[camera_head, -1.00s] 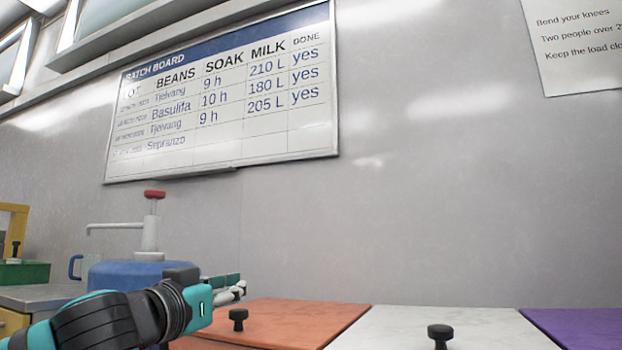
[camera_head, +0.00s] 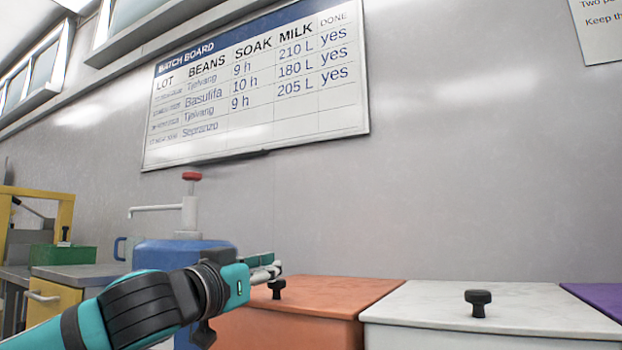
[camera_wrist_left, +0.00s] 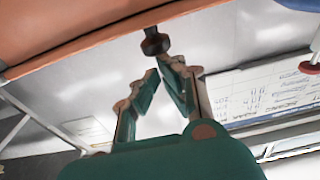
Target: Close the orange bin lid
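The orange bin lid (camera_head: 340,291) lies about level on top of the orange bin (camera_head: 285,333), with a dark knob (camera_head: 277,287) on it. I see no gap under the lid. My left gripper (camera_head: 274,268) is at the lid's left part, close to the knob. In the left wrist view, which is upside down, the knob (camera_wrist_left: 155,42) is just past the tips of my left gripper (camera_wrist_left: 157,68). The tips converge with nothing visible between them. I cannot tell whether they touch the knob. My right gripper is in neither view.
A white-lidded bin (camera_head: 425,302) with a dark knob stands right of the orange one, then a purple lid (camera_head: 597,295). A blue container (camera_head: 180,253) with a red-topped pump stands left. A batch board (camera_head: 262,90) hangs on the wall behind. Space above the lids is clear.

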